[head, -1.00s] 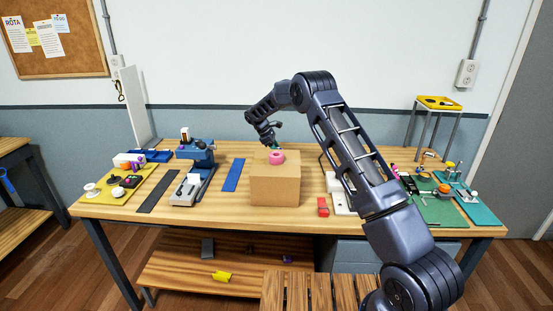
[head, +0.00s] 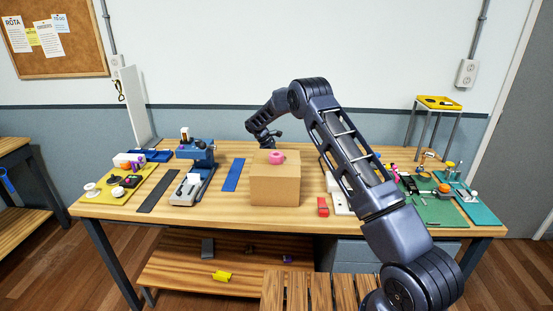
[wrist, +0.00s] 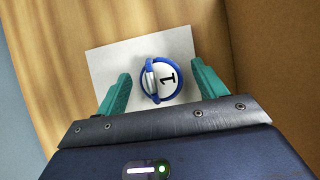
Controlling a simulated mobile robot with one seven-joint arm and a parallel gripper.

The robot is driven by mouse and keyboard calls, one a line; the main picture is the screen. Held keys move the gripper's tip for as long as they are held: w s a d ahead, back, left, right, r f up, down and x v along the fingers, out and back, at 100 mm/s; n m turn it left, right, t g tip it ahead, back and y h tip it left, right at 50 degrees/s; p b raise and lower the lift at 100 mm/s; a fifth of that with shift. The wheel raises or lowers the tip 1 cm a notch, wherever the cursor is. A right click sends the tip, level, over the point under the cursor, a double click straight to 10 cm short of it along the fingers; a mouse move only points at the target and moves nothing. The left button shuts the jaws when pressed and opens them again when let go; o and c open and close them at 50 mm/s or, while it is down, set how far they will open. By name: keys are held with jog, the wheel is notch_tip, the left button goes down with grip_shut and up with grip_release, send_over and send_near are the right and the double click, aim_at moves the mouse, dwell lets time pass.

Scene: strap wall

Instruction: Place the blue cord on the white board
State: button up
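In the wrist view a blue cord (wrist: 146,90) forms a loop around a white disc marked "1" (wrist: 167,79), with a raised blue-and-white part at its left. It appears over a pale, square white board (wrist: 107,60) on the wooden table; whether it touches the board cannot be told. My gripper (wrist: 160,78) is open, its teal fingers on either side of the cord with gaps visible. In the head view my gripper's wrist (head: 264,140) is behind the cardboard box (head: 275,188), which hides the fingertips, cord and board.
The cardboard box wall (wrist: 275,50) rises close at the right in the wrist view.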

jog(key=v, duration=1.2)
jog(key=s+d+r+m+y, duration=0.1)
jog(key=s+d+r+m, duration=0.15)
jog(key=d+r, duration=0.5)
jog(key=s+d+r+m+y, duration=0.1)
jog(key=s+d+r, duration=0.2)
jog(key=d+r, duration=0.45)
jog(key=s+d+r+m+t+y, duration=0.15)
jog(key=s+d+r+m, duration=0.35)
jog(key=s+d+r, duration=0.75)
jog(key=s+d+r+m+t+y, duration=0.1)
jog(key=s+d+m, duration=0.1)
jog(key=s+d, duration=0.5)
jog(key=s+d+r+m+y, duration=0.1)
jog(key=s+d+m, duration=0.15)
jog(key=s, duration=0.85)
jog(key=s+d+f+m+t, duration=0.1)
jog(key=s+d+f+m, duration=0.1)
jog(key=s, duration=0.7)
jog(key=s+d+f+m+t, duration=0.1)
jog(key=s+d+f+m, duration=0.2)
jog(key=s, duration=0.6)
notch_tip(320, 180, down, 2)
jog(key=shift+d+f, duration=0.2)
jog(key=shift+f, duration=0.05)
